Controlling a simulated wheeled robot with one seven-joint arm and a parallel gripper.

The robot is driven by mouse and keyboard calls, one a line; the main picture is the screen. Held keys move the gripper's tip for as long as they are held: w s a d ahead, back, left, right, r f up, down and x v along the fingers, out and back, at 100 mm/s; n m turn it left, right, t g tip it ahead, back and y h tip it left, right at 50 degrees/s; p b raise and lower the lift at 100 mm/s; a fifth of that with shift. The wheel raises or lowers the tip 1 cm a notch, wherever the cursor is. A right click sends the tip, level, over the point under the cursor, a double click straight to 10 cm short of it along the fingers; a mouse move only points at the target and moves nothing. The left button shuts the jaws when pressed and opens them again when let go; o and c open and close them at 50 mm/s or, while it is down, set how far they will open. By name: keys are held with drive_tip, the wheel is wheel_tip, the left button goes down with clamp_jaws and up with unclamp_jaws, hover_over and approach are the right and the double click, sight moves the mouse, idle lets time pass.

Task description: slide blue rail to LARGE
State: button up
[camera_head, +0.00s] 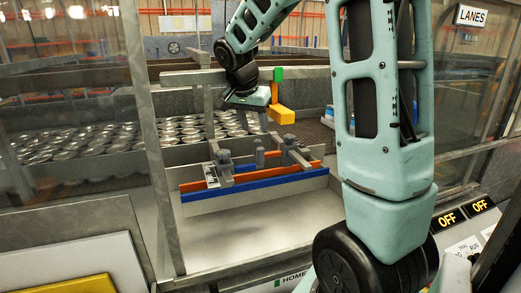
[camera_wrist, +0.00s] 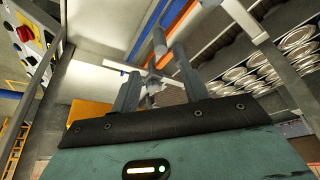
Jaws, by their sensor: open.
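The blue rail (camera_head: 255,187) runs along the near side of the lane fixture, with a pale strip below it. The orange rail (camera_head: 212,181) runs behind it, and grey clamps and knobs (camera_head: 225,160) sit across both. A small black-and-white label (camera_head: 212,174) is at the left end, too small to read. My gripper (camera_head: 250,110) is above and behind the rails, apart from the blue rail. In the wrist view my gripper (camera_wrist: 157,60) is open, with a grey knob beyond its fingers. The blue rail (camera_wrist: 152,33) and orange rail (camera_wrist: 180,14) show there. No LARGE mark is readable.
Many shiny round cans (camera_head: 190,127) fill the conveyor behind. A metal post and clear panel (camera_head: 75,90) stand at left. The grey tray (camera_head: 250,225) before the rails is clear.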

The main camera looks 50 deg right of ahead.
sight(260, 148)
drive_tip(key=p+x, duration=0.2)
drive_tip(key=x, duration=0.9)
drive_tip(key=shift+w+d+f, duration=0.1)
drive_tip(key=shift+f, duration=0.25)
